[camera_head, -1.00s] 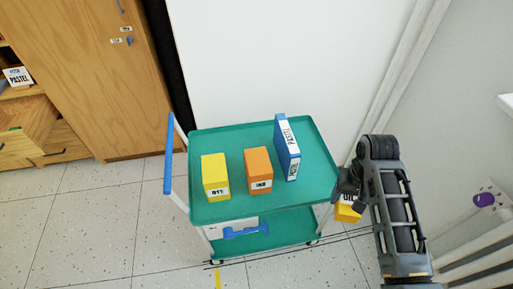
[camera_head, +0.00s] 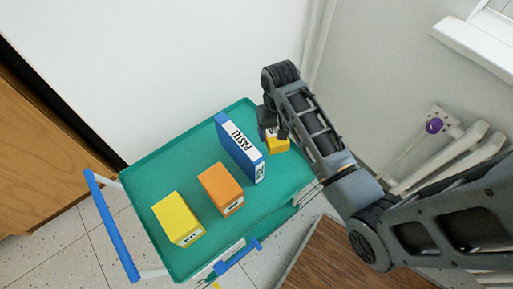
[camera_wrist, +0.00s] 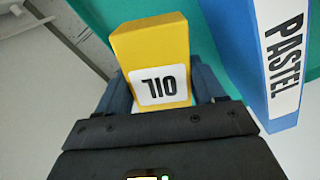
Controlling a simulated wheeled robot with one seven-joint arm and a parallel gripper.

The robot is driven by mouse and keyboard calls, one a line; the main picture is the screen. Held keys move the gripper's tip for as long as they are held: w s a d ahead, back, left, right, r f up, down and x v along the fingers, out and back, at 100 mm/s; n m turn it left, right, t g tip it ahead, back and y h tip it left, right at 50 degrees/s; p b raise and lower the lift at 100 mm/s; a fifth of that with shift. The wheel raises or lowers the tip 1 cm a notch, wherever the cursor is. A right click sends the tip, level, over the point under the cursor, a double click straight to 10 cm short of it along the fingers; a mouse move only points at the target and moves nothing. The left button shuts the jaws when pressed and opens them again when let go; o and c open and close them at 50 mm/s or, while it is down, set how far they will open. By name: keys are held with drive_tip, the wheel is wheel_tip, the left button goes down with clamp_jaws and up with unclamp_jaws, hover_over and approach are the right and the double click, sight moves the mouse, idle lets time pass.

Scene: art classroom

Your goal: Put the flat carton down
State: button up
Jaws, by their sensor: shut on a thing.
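The flat carton is yellow with a white OIL label (camera_wrist: 153,45), and it also shows in the head view (camera_head: 278,146). My gripper (camera_wrist: 162,84) is shut on it, one finger at each side. In the head view my gripper (camera_head: 272,122) is over the right back part of the teal cart top (camera_head: 160,173), just right of the blue PASTEL box (camera_head: 240,150). I cannot tell whether the carton touches the cart top. In the wrist view the blue box (camera_wrist: 284,70) stands to its right with a gap between.
An orange carton (camera_head: 219,188) and another yellow carton (camera_head: 177,218) stand on the cart's left and middle. The cart has a blue handle (camera_head: 110,225) at the left. A wall is behind, and a white radiator (camera_head: 440,165) is at the right.

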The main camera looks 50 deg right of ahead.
sight(274, 130)
wheel_tip(274, 130, down, 9)
idle(0.4)
drive_tip(key=shift+f+b, duration=0.15)
drive_tip(key=shift+b, duration=0.15)
drive_tip(key=o, duration=1.1)
drive_tip(key=shift+o, duration=0.2)
wheel_tip(274, 130, up, 12)
drive_tip(key=shift+r+p, duration=0.15)
drive_tip(key=shift+p, duration=0.4)
